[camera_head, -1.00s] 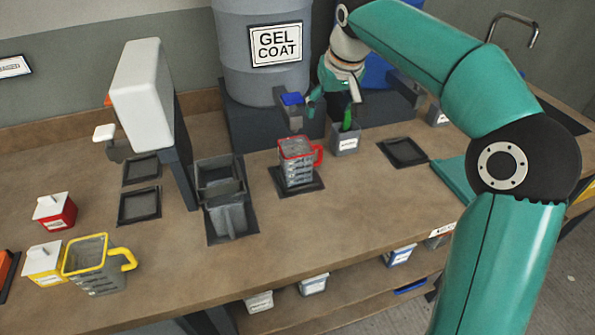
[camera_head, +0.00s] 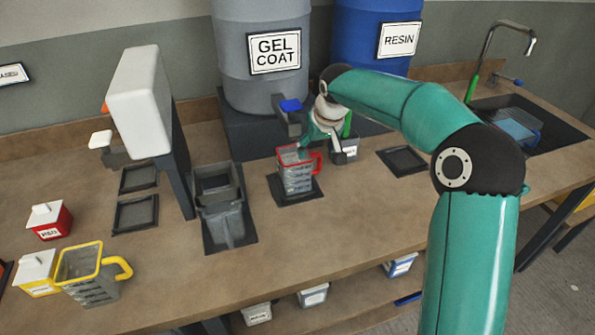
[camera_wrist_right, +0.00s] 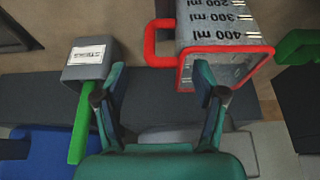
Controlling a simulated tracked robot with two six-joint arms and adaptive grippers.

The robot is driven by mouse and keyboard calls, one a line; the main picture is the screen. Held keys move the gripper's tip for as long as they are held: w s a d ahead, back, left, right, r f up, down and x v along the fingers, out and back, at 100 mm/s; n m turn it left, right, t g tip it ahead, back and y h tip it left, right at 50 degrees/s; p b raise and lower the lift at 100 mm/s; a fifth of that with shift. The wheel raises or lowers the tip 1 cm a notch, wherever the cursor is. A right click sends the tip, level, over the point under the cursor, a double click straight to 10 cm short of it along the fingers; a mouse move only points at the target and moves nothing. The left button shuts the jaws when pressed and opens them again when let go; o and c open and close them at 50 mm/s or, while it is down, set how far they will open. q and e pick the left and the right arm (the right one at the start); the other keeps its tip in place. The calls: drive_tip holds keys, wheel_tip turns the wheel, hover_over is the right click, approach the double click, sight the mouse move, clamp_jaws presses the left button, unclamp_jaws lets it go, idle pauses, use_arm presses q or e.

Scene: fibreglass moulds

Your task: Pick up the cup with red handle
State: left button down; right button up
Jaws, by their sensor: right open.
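The cup with red handle (camera_head: 296,180) is a grey, see-through measuring cup with a red rim. It stands upright on a dark square pad below the gel coat tap. In the right wrist view, the cup (camera_wrist_right: 215,22) shows at the upper right, its red handle pointing left. My right gripper (camera_head: 322,145) is open and empty just behind and right of the cup. In the right wrist view, the gripper (camera_wrist_right: 160,97) has its right finger overlapping the red rim; I cannot tell whether they touch. My left gripper is not in view.
A small grey container (camera_head: 345,153) with a green-handled tool stands close right of the cup; it also shows in the right wrist view (camera_wrist_right: 92,55). The gel coat barrel (camera_head: 258,60) and blue tap (camera_head: 290,105) are behind. A yellow-rimmed cup (camera_head: 88,275) stands front left.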

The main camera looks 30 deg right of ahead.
drive_tip(key=x, duration=0.4)
drive_tip(key=shift+a+f+p, duration=0.15)
drive_tip(key=shift+f+p, duration=0.15)
drive_tip(key=shift+f, duration=0.1)
drive_tip(key=c, duration=1.3)
clamp_jaws()
drive_tip(key=shift+r, duration=0.15)
